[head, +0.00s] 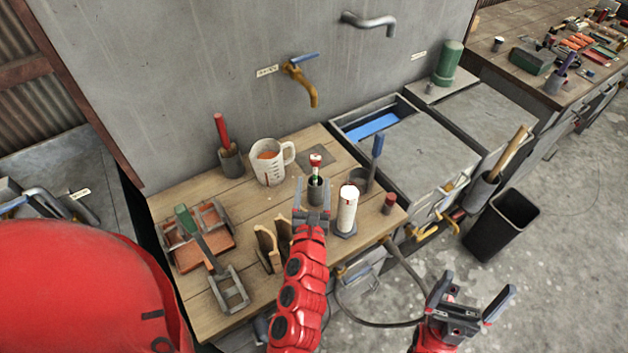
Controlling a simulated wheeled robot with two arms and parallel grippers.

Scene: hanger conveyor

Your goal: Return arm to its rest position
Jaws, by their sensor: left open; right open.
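My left gripper (313,199) is open over the wooden workbench (262,208), with its red arm reaching in from below. A small dark cup (317,192) holding a red-topped item (315,161) stands at its fingertips. I cannot tell whether the fingers are around the cup or just in front of it, or whether they touch it. My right gripper (470,291) is open and empty, low at the right, apart from the bench and above the concrete floor.
A white measuring jug (268,163), a white cylinder (347,209), a red-handled tool in a cup (231,160) and a clamp tray (198,243) crowd the bench. A grey sink unit (410,135) and black bin (502,225) stand right. Floor (570,260) is open there.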

